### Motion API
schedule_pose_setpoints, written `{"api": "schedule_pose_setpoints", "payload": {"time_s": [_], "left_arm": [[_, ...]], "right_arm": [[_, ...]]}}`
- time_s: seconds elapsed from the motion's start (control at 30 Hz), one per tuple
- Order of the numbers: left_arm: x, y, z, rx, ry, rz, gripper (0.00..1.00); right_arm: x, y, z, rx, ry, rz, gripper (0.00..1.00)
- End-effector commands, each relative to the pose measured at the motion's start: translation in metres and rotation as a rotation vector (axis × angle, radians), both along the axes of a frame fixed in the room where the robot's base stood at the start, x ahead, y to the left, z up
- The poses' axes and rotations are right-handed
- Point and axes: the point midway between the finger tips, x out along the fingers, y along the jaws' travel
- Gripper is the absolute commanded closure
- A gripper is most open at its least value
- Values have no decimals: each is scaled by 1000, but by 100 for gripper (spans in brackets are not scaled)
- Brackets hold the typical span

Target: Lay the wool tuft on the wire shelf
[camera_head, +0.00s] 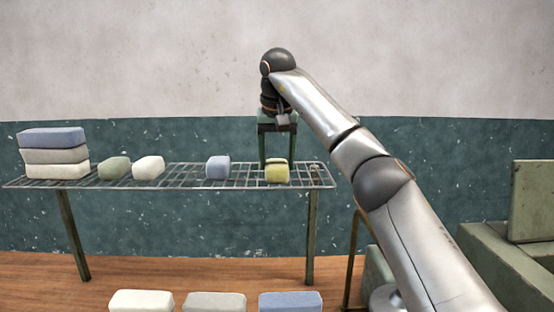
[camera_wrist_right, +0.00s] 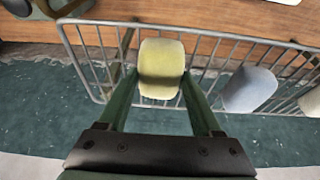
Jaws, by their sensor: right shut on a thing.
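The wool tuft, which I take to be the soft yellow-green block (camera_head: 276,174), is at the right end of the wire shelf (camera_head: 180,188). My right gripper (camera_head: 277,162) reaches down from above and is shut on this block. In the right wrist view the block (camera_wrist_right: 161,70) sits between the two green fingers, over the wire bars of the shelf (camera_wrist_right: 215,62). The block is at the level of the wires; I cannot tell whether it bears on them. My left gripper is not in view.
A blue block (camera_head: 218,167) stands left of the tuft with a gap. Further left are a cream block (camera_head: 148,167), a green-grey block (camera_head: 114,168) and a stack of three blocks (camera_head: 54,156). More blocks (camera_head: 214,303) show at the bottom edge. A green wooden structure (camera_head: 500,260) stands at right.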

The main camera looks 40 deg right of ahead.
Motion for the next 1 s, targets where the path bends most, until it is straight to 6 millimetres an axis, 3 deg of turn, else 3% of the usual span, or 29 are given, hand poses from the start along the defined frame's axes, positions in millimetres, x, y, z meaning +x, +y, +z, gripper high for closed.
{"api": "schedule_pose_setpoints", "payload": {"time_s": [0.07,0.3,0.63,1.0], "left_arm": [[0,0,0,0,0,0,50],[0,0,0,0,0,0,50],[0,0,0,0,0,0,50],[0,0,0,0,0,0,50]], "right_arm": [[0,0,0,0,0,0,29],[0,0,0,0,0,0,2],[-1,1,5,0,0,-1,2],[-12,10,54,-2,-2,-2,2]]}}
